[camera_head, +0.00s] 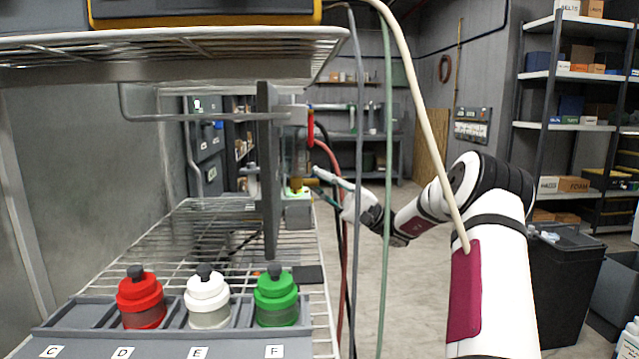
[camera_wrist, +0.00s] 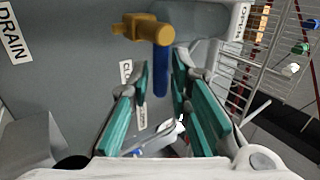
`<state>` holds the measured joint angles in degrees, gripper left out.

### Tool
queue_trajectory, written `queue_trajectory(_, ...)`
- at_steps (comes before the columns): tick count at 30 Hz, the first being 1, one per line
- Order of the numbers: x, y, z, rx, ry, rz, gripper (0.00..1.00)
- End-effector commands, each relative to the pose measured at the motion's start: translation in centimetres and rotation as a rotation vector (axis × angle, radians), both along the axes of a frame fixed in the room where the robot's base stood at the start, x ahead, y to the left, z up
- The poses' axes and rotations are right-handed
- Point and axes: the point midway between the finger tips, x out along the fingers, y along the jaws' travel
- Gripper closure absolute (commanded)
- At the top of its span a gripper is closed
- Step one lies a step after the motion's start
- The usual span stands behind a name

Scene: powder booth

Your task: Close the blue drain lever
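The blue drain lever (camera_wrist: 161,72) hangs from a brass valve (camera_wrist: 150,28) in the wrist view, pointing down the picture. A DRAIN label (camera_wrist: 11,33) is at the upper left of the grey surface. My gripper (camera_wrist: 162,66) is open, with its green-padded fingers on either side of the lever; I cannot tell whether either touches it. In the head view, my gripper (camera_head: 318,184) is beside the brass fitting (camera_head: 297,183) behind the dark hanging panel (camera_head: 268,170). I cannot make out the blue lever there.
An OPEN label (camera_wrist: 240,20) is right of the valve, and a partly hidden label (camera_wrist: 127,72) is beside the left finger. A red hose (camera_head: 335,165) and other hoses hang near my arm. A wire shelf (camera_head: 215,225) and bottle rack (camera_head: 100,345) are in front.

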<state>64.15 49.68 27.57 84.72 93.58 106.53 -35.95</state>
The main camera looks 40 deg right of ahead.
Motion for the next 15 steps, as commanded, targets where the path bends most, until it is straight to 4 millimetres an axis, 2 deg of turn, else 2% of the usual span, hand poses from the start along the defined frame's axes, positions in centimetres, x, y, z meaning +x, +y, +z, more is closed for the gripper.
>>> queue_trajectory(10,0.0,-0.1,0.0,0.001,0.000,-0.002,0.69)
queue_trajectory(15,-0.7,-1.2,-0.9,0.004,0.002,-0.005,0.69)
